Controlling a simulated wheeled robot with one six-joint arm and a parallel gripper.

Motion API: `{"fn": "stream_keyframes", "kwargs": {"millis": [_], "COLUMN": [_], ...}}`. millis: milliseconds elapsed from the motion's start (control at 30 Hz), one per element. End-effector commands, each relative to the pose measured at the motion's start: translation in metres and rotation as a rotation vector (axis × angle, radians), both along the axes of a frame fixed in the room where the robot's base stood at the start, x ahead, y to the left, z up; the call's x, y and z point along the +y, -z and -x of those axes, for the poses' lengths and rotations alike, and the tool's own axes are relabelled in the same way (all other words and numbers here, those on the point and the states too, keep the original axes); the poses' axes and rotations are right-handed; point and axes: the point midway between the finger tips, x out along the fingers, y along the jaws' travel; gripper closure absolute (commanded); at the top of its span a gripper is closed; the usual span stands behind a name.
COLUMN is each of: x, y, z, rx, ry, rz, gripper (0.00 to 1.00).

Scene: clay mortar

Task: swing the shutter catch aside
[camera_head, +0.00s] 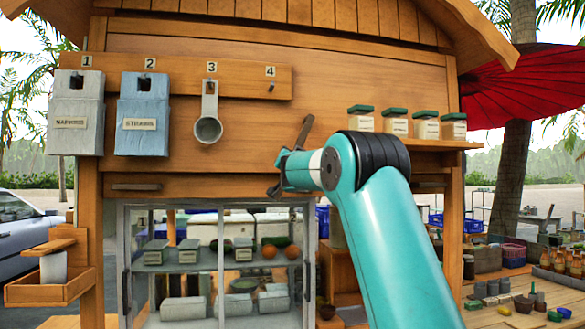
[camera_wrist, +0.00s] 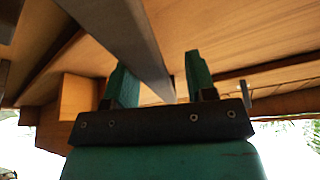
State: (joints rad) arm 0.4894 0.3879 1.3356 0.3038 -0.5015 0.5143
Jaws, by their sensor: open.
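The shutter catch (camera_head: 304,131) is a dark metal lever on the wooden front of the stall, slanting up to the right in the head view. My gripper (camera_head: 279,173) is beside its lower end, and my wrist hides part of that area. In the wrist view a grey bar (camera_wrist: 125,42), which looks like the catch, runs diagonally from the top left down between the green fingers. My gripper (camera_wrist: 157,64) is open around the bar's end. I cannot tell whether a finger touches it.
A hook board (camera_head: 235,79) at the left holds two boxes and a scoop (camera_head: 208,120). A shelf (camera_head: 440,145) with several green-lidded jars (camera_head: 395,122) is close right of my wrist. A glass case (camera_head: 210,210) stands below. Bare wood lies between scoop and catch.

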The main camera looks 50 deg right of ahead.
Motion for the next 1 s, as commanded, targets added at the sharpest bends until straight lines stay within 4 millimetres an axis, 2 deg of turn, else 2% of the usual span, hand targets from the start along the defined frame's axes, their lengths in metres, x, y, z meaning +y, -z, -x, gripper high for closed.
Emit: {"fn": "stream_keyframes", "kwargs": {"millis": [200,400,600,800,1000], "x": [0.030,0.066,0.093,0.107,0.109], "y": [0.023,0.041,0.054,0.059,0.059], "z": [0.031,0.065,0.093,0.107,0.110], "rx": [-0.001,-0.002,-0.002,-0.001,0.000], "ry": [-0.001,-0.004,-0.003,-0.002,-0.002], "rz": [0.000,0.001,0.000,-0.002,-0.002], "gripper": [0.49,0.49,0.49,0.49,0.49]}}
